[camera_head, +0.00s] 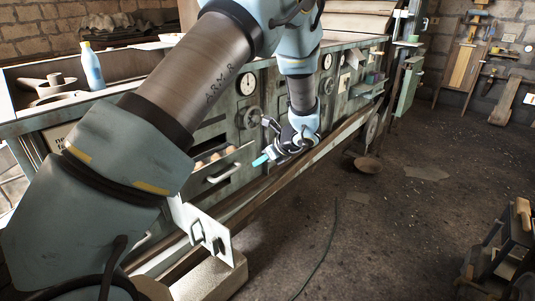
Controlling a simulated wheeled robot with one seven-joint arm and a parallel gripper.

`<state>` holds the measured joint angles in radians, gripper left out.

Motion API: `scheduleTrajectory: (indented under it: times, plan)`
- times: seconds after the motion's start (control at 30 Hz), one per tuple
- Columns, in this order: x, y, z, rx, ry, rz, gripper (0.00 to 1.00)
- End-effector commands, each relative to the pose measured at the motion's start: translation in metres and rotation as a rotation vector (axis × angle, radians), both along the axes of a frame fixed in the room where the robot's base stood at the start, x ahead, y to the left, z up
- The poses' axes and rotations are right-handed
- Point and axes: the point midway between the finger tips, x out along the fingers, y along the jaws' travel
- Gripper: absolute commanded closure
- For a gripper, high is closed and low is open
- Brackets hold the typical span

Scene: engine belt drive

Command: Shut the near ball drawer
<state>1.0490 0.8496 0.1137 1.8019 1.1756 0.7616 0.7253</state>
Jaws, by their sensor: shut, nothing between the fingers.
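The near ball drawer (231,169) stands open from the front of the green machine. Its front panel has a pale bar handle, and several tan balls (213,154) show inside behind the panel. Part of the drawer's left side is hidden behind my arm. My gripper (261,160), with teal fingertips, is shut and empty. In the picture it is just right of the drawer's front panel, near its upper right end. I cannot tell whether the fingertips touch the panel.
The machine front carries gauges (247,84) and a round knob (250,116). A long rail (330,143) runs along its lower front. A white plate with a latch (207,232) stands at lower left. The floor (380,220) to the right is mostly open, with a dark cable.

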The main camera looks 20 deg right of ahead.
Motion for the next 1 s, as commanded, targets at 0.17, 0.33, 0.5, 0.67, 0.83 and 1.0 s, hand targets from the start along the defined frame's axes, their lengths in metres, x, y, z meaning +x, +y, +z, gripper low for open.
scheduleTrajectory:
  times: [0.17, 0.33, 0.5, 0.67, 0.83, 1.0]
  plan:
    - [0.023, 0.012, -0.022, 0.000, 0.001, 0.004, 1.00]
    - [0.045, 0.022, -0.020, -0.002, 0.000, 0.003, 1.00]
    - [0.055, 0.026, -0.021, -0.002, 0.001, 0.001, 1.00]
    - [0.056, 0.027, -0.022, -0.002, 0.000, 0.001, 1.00]
    - [0.056, 0.027, -0.022, -0.002, 0.000, 0.001, 1.00]
    - [0.070, 0.034, -0.023, -0.001, -0.001, 0.006, 1.00]
